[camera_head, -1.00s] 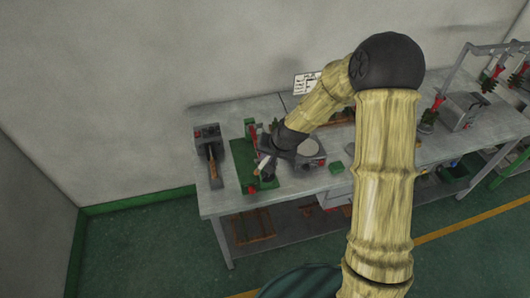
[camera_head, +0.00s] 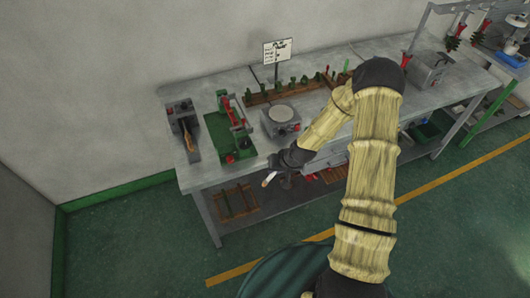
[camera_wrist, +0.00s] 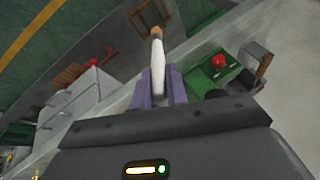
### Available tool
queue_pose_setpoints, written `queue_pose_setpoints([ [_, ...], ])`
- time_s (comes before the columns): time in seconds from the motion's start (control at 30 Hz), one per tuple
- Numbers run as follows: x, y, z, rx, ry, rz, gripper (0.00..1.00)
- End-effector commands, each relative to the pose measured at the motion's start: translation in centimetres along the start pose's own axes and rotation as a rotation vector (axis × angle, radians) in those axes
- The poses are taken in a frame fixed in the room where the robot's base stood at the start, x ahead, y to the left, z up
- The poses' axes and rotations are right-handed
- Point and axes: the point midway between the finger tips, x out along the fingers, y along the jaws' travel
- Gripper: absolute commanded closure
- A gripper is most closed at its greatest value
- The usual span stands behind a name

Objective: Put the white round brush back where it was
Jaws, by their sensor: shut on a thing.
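My gripper (camera_head: 274,172) is shut on a slim white brush (camera_head: 268,179) with an orange-brown tip, out at the front edge of the workbench. In the wrist view the purple fingers (camera_wrist: 158,90) clamp the white brush (camera_wrist: 157,62), and its brown tip points away from the gripper. The end of the brush between the fingers is hidden. A long wooden rack (camera_head: 256,99) with several green pieces stands at the back of the bench. I cannot tell from these frames where the brush was before.
On the grey bench (camera_head: 330,66) stand a grey device (camera_head: 183,125) at left, a green-based red clamp machine (camera_head: 229,126), a round-topped scale (camera_head: 281,118) and a sign (camera_head: 278,50). The lower shelf holds a wooden crate (camera_head: 236,203). The floor in front is clear.

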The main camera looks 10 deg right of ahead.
Motion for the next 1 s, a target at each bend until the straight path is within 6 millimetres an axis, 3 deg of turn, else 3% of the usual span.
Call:
queue_pose_setpoints([
  [0.03, 2.2, 1.8, 1.7, 0.002, -0.009, -0.005, 1.0],
  [0.2, 7.6, 6.4, 6.7, -0.028, -0.019, -0.022, 1.0],
  [0.4, 11.8, 9.4, 11.7, -0.06, -0.023, -0.037, 1.0],
  [0.53, 12.5, 9.9, 12.7, -0.07, -0.022, -0.04, 1.0],
  [1.0, 12.4, 10.0, 12.7, -0.068, -0.022, -0.039, 1.0],
])
